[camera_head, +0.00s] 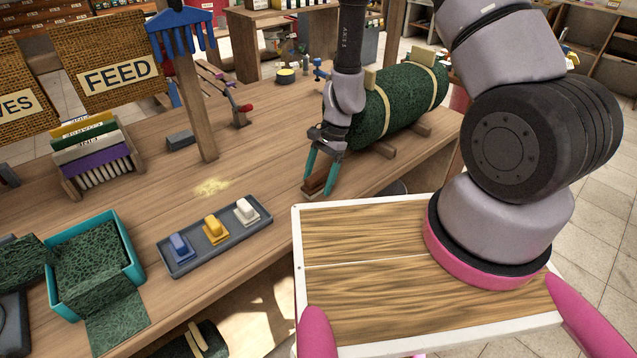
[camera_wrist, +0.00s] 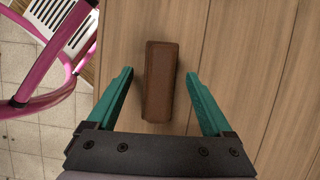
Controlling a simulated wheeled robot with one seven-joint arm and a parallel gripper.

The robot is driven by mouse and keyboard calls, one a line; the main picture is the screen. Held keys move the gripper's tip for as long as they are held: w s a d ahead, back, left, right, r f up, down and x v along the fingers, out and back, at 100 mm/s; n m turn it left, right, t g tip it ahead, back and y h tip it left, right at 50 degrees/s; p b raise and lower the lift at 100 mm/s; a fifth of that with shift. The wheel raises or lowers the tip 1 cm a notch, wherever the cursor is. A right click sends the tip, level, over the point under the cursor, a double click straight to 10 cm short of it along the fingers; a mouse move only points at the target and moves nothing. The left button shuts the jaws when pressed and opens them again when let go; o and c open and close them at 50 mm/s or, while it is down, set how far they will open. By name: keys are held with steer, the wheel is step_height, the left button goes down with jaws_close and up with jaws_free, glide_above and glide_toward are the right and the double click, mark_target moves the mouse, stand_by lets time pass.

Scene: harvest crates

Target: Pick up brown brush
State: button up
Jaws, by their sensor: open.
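The brown brush (camera_head: 316,183) is a small brown block lying on the wooden workbench, near its front edge, in the head view. In the wrist view the brush (camera_wrist: 160,82) lies lengthwise between the two teal fingers. My gripper (camera_head: 320,182) points down over the brush, with its fingers apart. In the wrist view my gripper (camera_wrist: 158,84) is open, one finger on each side of the brush, with a gap on both sides. The brush's lower end in the wrist view is close to the gripper body. Whether the fingers reach down to the bench is unclear.
A green wrapped roll (camera_head: 400,106) on wooden supports lies just behind and right of my gripper. A grey tray (camera_head: 190,262) holds blue, yellow and white blocks to the left. A wooden post (camera_head: 193,110) rises further back. Bench space left of the brush is clear.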

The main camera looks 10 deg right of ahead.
mark_target(319, 174)
jaws_close()
steer(key=shift+r, duration=0.15)
step_height(319, 174, up, 10)
steer(key=shift+f, duration=0.1)
stand_by(0.5)
steer(key=c, duration=0.9)
jaws_free()
steer(key=c, duration=0.4)
steer(key=shift+d, duration=0.1)
